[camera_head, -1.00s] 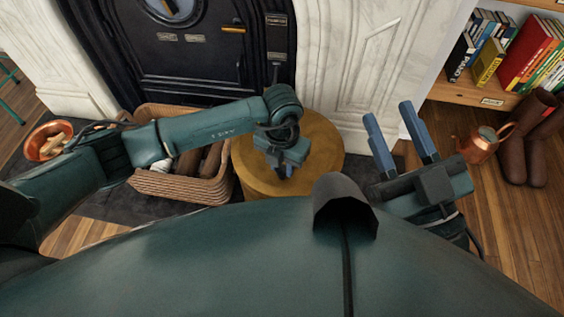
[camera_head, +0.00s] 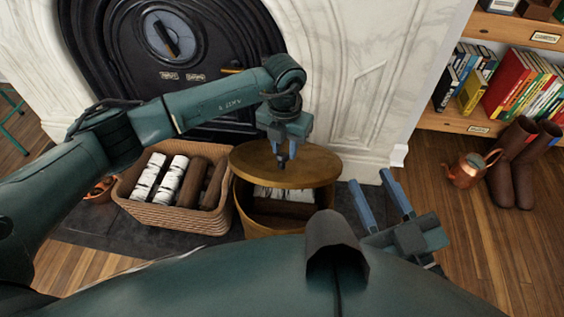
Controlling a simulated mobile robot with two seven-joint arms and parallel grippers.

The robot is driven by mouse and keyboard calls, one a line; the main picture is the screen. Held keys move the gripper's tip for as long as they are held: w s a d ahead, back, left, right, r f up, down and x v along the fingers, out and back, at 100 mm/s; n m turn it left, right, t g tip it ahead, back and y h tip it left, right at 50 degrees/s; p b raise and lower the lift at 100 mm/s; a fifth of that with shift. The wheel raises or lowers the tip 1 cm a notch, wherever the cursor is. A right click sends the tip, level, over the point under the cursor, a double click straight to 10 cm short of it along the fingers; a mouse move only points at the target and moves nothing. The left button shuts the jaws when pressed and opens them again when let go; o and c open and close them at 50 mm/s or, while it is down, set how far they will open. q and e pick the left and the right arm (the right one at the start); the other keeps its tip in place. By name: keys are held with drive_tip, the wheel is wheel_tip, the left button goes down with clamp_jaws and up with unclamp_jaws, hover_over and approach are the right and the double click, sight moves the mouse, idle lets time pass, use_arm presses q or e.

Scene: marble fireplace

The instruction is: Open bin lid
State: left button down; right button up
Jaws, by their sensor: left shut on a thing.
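The round wooden bin (camera_head: 248,219) stands on the dark hearth in the middle of the head view. Its lid (camera_head: 305,171) is lifted clear of the rim at the front, and dark and pale contents show through the gap. My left gripper (camera_head: 282,163) is over the middle of the lid, pointing down, shut on the lid's handle, which is mostly hidden by the fingers. My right gripper (camera_head: 379,200) is open and empty, to the right of the bin, with its fingers pointing up in the picture.
A wicker basket (camera_head: 160,214) of logs stands close to the bin's left. The black fireplace (camera_head: 205,92) and marble surround (camera_head: 352,85) are behind. A copper watering can (camera_head: 467,170), brown boots (camera_head: 511,167) and a bookshelf (camera_head: 475,127) are at the right.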

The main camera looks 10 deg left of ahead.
use_arm(q)
drive_tip(key=shift+w+a+r, duration=0.2)
drive_tip(key=shift+w+r, duration=0.15)
drive_tip(key=shift+w, duration=0.25)
drive_tip(key=shift+w+a+r, duration=0.15)
drive_tip(key=shift+w+r, duration=0.15)
drive_tip(key=shift+w, duration=0.25)
use_arm(e)
drive_tip(key=shift+d, duration=0.1)
use_arm(q)
drive_tip(key=c, duration=1.1)
unclamp_jaws()
drive_tip(key=shift+s, duration=0.1)
drive_tip(key=shift+d+r, duration=0.15)
drive_tip(key=shift+r, duration=0.3)
drive_tip(key=shift+r+p, duration=1.95)
drive_tip(key=shift+r, duration=4.15)
use_arm(e)
drive_tip(key=shift+d+f+h, duration=0.1)
drive_tip(key=shift+d+h, duration=0.35)
drive_tip(key=shift+h, duration=0.15)
